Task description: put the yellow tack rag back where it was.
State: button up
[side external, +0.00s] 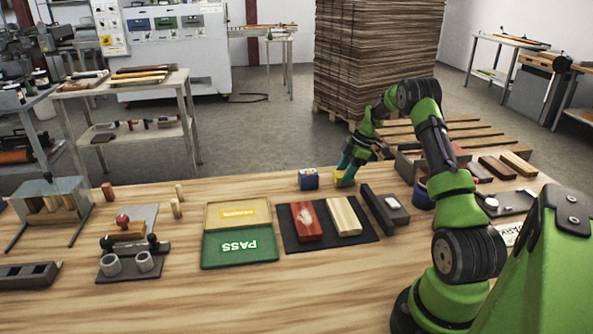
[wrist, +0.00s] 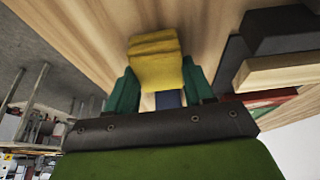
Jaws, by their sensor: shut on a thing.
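The yellow tack rag (side external: 341,182) is at the tip of my gripper (side external: 346,172), near the back edge of the wooden table. In the wrist view the folded yellow rag (wrist: 155,62) sits between the two green fingers (wrist: 160,92), which are shut on it. In the side view the rag is low, at or just above the table; I cannot tell if it touches. A blue patch shows below the rag between the fingers in the wrist view; I cannot tell what it is.
A small blue box (side external: 308,180) stands just left of the rag. In front are a dark mat (side external: 291,241) with red and pale blocks, a black bar (side external: 377,209), and a green PASS tray (side external: 240,262). Bare table lies along the front.

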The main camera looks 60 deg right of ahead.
jog(key=shift+f, duration=0.15)
jog(key=o, duration=1)
